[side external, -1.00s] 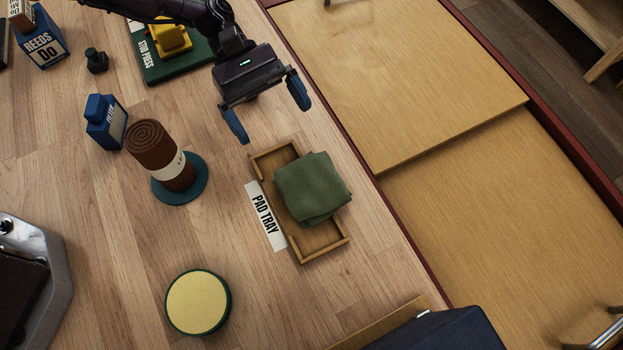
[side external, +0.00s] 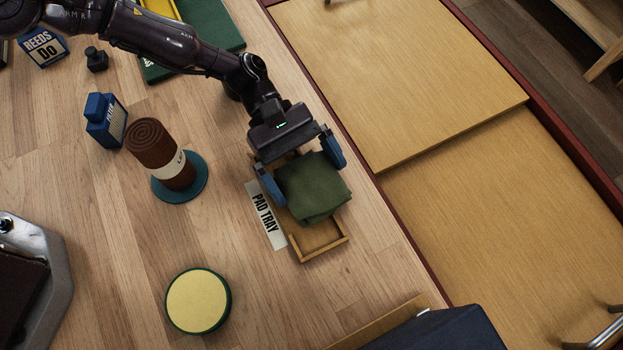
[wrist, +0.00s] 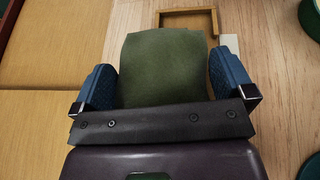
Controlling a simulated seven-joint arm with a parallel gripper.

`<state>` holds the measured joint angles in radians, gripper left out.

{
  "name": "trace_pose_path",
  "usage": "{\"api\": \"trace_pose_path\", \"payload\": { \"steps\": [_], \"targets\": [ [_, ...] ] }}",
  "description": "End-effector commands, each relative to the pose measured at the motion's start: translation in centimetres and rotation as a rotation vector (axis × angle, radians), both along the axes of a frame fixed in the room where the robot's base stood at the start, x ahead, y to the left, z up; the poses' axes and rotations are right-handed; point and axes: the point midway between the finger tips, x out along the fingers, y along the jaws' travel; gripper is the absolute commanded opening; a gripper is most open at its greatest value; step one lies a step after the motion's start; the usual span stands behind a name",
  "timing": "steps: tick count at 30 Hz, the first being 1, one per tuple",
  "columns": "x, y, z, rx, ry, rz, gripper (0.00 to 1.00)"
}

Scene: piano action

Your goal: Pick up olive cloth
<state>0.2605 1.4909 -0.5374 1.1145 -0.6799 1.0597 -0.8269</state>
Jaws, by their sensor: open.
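The olive cloth (side external: 314,190) is a folded, dark green pad lying in the wooden pad tray (side external: 322,250), partly over its right side. My gripper (side external: 302,176) is open at the cloth, with one blue finger on its left side and the other on its right. In the wrist view the cloth (wrist: 165,68) lies between the two blue fingers of my gripper (wrist: 160,85). I cannot tell whether the fingers touch it. The near end of the cloth is hidden by the gripper body, and the tray (wrist: 188,18) shows beyond it.
A brown roll (side external: 152,143) stands on a teal disc (side external: 196,190) left of the tray. A yellow round pad (side external: 197,301) lies lower left. Bare worktop surrounds the tray's lower end, and a dark case (side external: 440,332) is at the bottom.

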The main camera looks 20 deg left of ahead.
Motion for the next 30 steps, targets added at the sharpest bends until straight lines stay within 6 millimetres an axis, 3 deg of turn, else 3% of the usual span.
{"api": "trace_pose_path", "payload": {
  "steps": [2,6,8,20,25,30],
  "targets": [
    [0.0,0.0,0.0,0.000,0.000,0.000,0.95],
    [0.0,0.0,0.0,0.000,0.000,0.000,0.63],
    [0.0,0.0,0.0,0.000,0.000,0.000,0.53],
    [0.1,0.0,0.7,-0.001,0.000,0.000,0.53],
    [0.2,0.0,3.2,-0.004,-0.004,-0.001,0.53],
    [-1.4,1.9,6.1,-0.002,-0.001,-0.002,0.53]
  ]
}}
